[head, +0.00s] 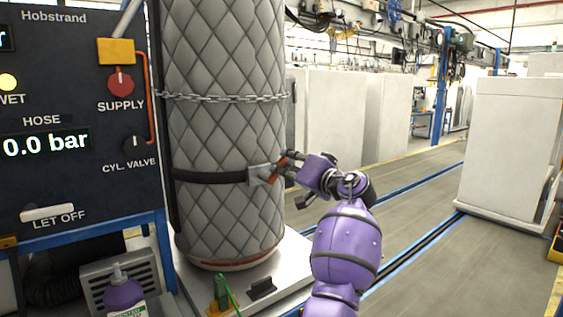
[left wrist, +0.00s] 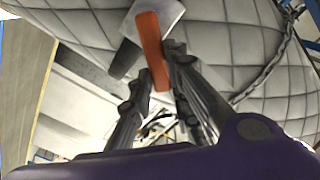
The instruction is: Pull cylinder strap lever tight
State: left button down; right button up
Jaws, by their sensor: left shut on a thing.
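A tall cylinder in a grey quilted jacket (head: 225,120) stands upright on a light base plate. A black strap (head: 212,178) runs around its lower half to a metal buckle plate (head: 256,176). The orange-red strap lever (head: 275,172) sticks out from this plate on the cylinder's right side. My left gripper (head: 285,168) is at the lever, coming from the right. In the left wrist view, the lever (left wrist: 151,45) lies between the fingers of my left gripper (left wrist: 156,78), which are shut on it. The plate (left wrist: 160,16) shows behind the lever. My right gripper is in neither view.
A chain (head: 220,97) crosses the cylinder above the strap. A dark control panel (head: 75,120) stands close on the left. The floor (head: 425,215) on the right is mostly clear.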

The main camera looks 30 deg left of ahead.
pick_arm(q)
jog(key=shift+w+d+f+m+p, duration=0.25)
jog(key=shift+f+m+p, duration=0.35)
jog(key=shift+m, duration=1.05)
jog(key=shift+w+f+m+p, duration=0.45)
jog(key=shift+f+m, duration=0.3)
jog(key=shift+m, duration=0.95)
jog(key=shift+w+d+f+m+p, duration=0.2)
jog(key=shift+f+m+p, duration=0.4)
jog(key=shift+m, duration=1.05)
jog(key=shift+f, duration=0.2)
jog(key=c, duration=1.6)
grip_release()
jog(key=shift+w, duration=0.1)
jog(key=shift+c, duration=0.2)
jog(key=v, duration=1.2)
